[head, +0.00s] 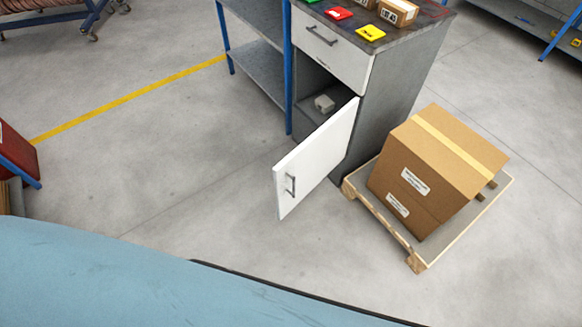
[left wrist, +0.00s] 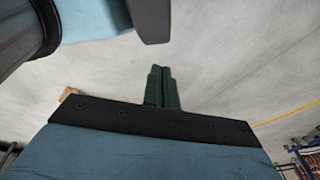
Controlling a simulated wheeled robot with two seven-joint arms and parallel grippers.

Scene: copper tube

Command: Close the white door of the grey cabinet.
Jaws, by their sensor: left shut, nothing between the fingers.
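The grey cabinet (head: 385,97) stands at the top centre of the head view. Its white door (head: 316,160) is wide open, swung out toward me from the cabinet's right front edge. A dark handle (head: 291,185) is near the door's free left end. The white drawer (head: 330,52) above is shut. My left gripper (left wrist: 162,72) shows only in the left wrist view, its green fingers together and empty over bare floor. My right gripper is out of view.
A cardboard box (head: 432,165) sits on a wooden pallet (head: 415,262) just right of the door. A blue-framed shelf (head: 258,70) adjoins the cabinet's left side. The floor left of and in front of the door is clear. Small coloured items lie on the cabinet top.

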